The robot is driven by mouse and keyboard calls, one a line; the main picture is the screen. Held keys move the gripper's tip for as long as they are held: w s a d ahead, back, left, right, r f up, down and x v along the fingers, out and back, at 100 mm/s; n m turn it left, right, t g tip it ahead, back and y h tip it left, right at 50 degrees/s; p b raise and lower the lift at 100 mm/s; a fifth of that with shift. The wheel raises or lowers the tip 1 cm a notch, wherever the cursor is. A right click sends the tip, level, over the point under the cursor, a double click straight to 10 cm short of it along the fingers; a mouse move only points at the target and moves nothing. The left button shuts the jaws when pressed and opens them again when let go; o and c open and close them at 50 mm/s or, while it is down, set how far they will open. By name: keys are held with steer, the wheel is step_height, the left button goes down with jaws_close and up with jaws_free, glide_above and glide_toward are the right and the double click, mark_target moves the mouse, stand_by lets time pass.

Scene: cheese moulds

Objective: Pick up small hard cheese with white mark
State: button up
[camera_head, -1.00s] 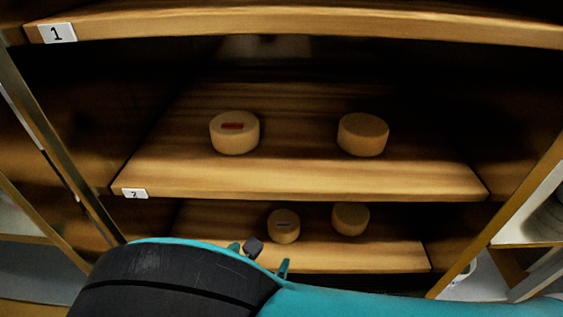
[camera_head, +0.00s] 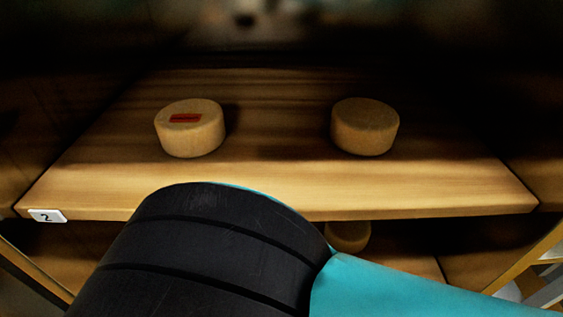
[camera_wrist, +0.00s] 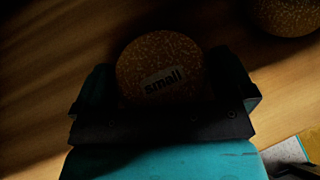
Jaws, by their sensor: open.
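The small round hard cheese (camera_wrist: 160,58) has a pale label reading "small" on its top and sits on a wooden shelf in the wrist view. My gripper (camera_wrist: 163,88) is open, with one dark finger on each side of this cheese. The cheese lies between the fingers. I cannot tell whether either finger touches it. In the head view my arm hides this cheese and my gripper.
A plain cheese (camera_head: 348,236) sits on the lower shelf; one also shows in the wrist view's upper right (camera_wrist: 288,12). The shelf marked 2 (camera_head: 290,190) above holds a red-marked cheese (camera_head: 190,130) and a plain cheese (camera_head: 365,127).

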steer(key=shift+r, duration=0.1)
steer(key=c, duration=0.8)
steer(key=shift+o, duration=0.2)
steer(key=shift+r, duration=0.1)
